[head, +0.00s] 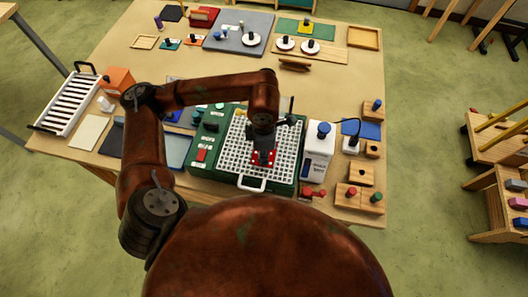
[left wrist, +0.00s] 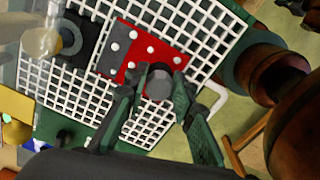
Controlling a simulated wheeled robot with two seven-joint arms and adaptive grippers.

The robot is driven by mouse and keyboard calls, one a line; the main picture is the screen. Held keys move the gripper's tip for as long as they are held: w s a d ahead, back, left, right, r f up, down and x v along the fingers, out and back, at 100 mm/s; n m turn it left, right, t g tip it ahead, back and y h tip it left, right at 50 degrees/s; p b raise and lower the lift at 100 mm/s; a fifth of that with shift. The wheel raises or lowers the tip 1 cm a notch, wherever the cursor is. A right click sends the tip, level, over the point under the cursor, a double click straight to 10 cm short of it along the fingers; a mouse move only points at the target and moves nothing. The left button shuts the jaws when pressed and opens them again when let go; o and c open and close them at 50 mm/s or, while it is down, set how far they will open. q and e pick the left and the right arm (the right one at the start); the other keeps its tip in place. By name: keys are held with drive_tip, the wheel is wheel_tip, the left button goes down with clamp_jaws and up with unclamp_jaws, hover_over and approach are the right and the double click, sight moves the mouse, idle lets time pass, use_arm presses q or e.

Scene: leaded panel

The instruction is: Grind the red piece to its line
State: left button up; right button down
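The red piece (head: 262,158) lies flat on the white grid top (head: 250,172) of the green grinder (head: 225,165), in the middle front of the table. In the left wrist view the red piece (left wrist: 133,55) has several white dots and a round dark knob (left wrist: 159,84). My left gripper (head: 263,148) points down over it. In the left wrist view its fingers (left wrist: 160,76) stand close on both sides of the knob and look shut on it. A round black grinding head (left wrist: 67,38) stands beside the piece. My right gripper is not in view.
A white bottle-like box (head: 319,152) with a blue top stands right of the grinder. Wooden blocks with coloured knobs (head: 360,175) lie further right. A white rack (head: 68,103) stands at the left. The table (head: 340,90) is fairly clear behind the grinder.

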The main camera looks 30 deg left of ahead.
use_arm(q)
drive_tip(key=o, duration=0.4)
drive_tip(key=shift+o, duration=0.2)
wheel_tip(320, 180, up, 12)
idle(0.4)
